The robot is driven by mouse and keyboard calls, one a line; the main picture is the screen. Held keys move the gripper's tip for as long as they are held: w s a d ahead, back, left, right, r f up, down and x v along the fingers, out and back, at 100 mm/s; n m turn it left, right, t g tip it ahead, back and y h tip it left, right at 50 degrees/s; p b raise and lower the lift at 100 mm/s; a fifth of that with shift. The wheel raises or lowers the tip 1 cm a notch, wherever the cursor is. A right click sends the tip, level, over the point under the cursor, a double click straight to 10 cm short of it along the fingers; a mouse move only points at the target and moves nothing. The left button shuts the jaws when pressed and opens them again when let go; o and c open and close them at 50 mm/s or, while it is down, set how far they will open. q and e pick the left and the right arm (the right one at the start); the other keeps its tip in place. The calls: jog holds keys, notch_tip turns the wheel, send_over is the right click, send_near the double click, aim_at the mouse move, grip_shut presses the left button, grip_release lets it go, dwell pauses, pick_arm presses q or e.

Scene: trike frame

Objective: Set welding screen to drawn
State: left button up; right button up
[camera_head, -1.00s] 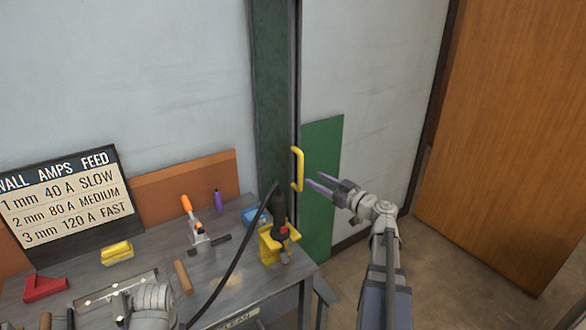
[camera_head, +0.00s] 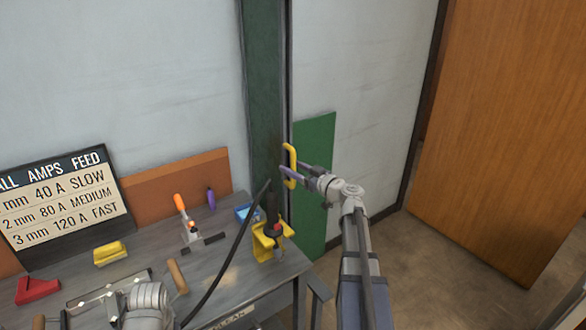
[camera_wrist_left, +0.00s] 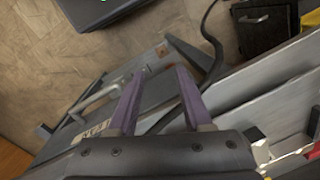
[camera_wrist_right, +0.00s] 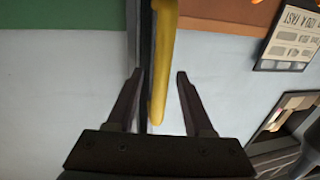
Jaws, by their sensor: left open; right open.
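The welding screen appears to be the narrow dark green upright strip (camera_head: 264,90) against the wall behind the bench. A yellow D-shaped handle (camera_head: 289,160) stands upright at its right edge. My right gripper (camera_head: 292,175) is open at the handle. In the right wrist view the yellow handle (camera_wrist_right: 161,65) runs between the two spread fingers of my right gripper (camera_wrist_right: 158,75), with gaps visible on both sides. My left gripper (camera_wrist_left: 159,73) is open and empty in the left wrist view, low over the bench area.
The grey bench (camera_head: 225,275) holds a yellow torch holder (camera_head: 268,245), an orange-handled clamp (camera_head: 183,212), a yellow block (camera_head: 110,252) and a red piece (camera_head: 38,289). A black cable (camera_head: 225,262) crosses it. A green panel (camera_head: 315,180) and wooden door (camera_head: 500,130) are right.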

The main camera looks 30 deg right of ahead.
grip_shut()
dwell(0.3)
dwell(1.1)
